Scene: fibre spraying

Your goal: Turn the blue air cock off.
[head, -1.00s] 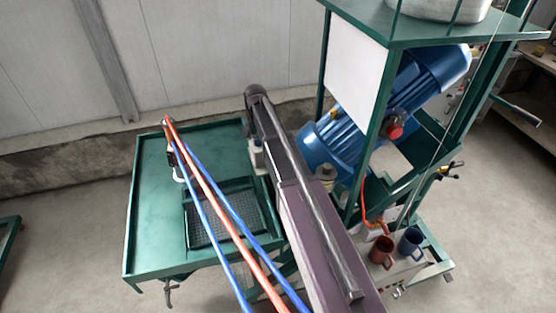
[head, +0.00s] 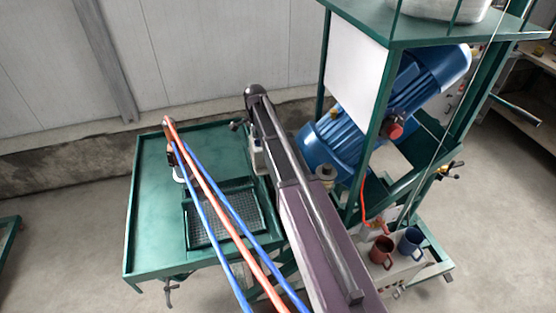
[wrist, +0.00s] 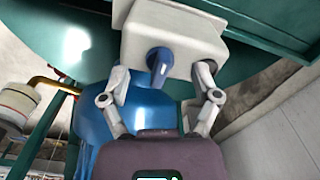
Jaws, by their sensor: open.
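The blue air cock (wrist: 158,63) shows in the wrist view as a small blue handle on the face of a white box (wrist: 158,25). My gripper (wrist: 162,75) is open, with one finger to each side of the handle. The fingertips are near the box's lower edge; I cannot tell if they touch it. Nothing is held between the fingers. In the head view my arm covers most of this area, and the blue handle does not show.
A green tray table (head: 155,225) with a grated inset stands left of my arm. A blue motor (head: 335,145) in a green frame stands to the right. Red and blue hoses (head: 205,195) cross the front. A red mug (head: 382,252) and a blue mug (head: 410,242) stand lower right.

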